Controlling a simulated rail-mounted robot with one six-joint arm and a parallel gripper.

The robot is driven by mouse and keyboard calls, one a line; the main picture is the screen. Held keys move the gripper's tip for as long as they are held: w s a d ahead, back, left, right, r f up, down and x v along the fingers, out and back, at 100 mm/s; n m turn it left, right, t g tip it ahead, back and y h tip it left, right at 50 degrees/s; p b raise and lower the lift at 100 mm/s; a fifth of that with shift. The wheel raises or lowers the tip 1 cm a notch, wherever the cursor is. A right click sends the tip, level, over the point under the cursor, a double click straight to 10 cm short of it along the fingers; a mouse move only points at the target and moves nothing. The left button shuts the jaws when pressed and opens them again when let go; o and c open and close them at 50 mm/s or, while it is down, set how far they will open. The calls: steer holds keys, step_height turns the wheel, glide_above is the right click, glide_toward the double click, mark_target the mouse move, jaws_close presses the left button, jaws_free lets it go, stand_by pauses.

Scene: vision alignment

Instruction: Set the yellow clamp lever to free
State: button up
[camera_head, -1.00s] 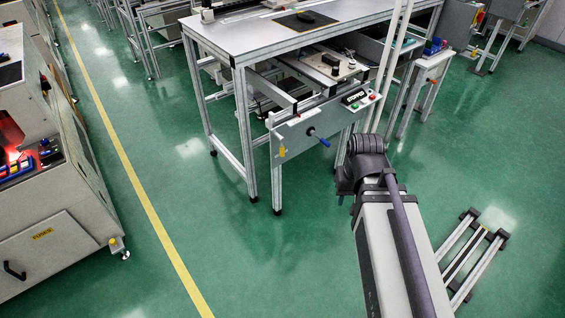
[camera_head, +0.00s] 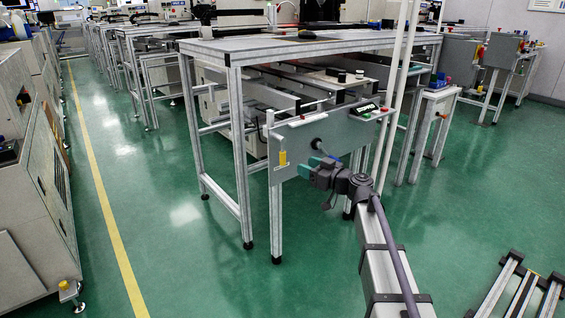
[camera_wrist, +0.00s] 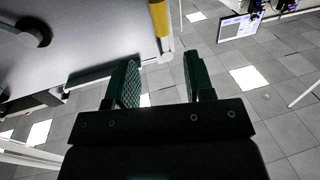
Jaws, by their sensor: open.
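The yellow clamp lever (camera_head: 283,158) hangs upright near the left edge of the grey front panel (camera_head: 296,146), above a small pale label. In the wrist view the lever (camera_wrist: 159,18) shows at the top, cut off by the frame edge, beyond my fingertips. My gripper (camera_head: 314,165) is to the right of the lever in the head view, close to the panel front. In the wrist view my gripper (camera_wrist: 161,82) is open, with nothing between its green fingers. It is apart from the lever. The lever's upper end is outside the wrist view.
A round crank (camera_head: 318,144) sits on the panel to the right of the lever, partly behind my gripper; a dark knob (camera_wrist: 30,34) shows in the wrist view. A button box (camera_head: 368,111) stands above right. Floor left of the bench (camera_head: 240,53) is clear.

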mark_target(285, 157)
steer(key=x, duration=1)
steer(key=shift+w+a, duration=0.25)
steer(key=shift+a, duration=0.05)
steer(key=shift+c, duration=0.4)
jaws_close()
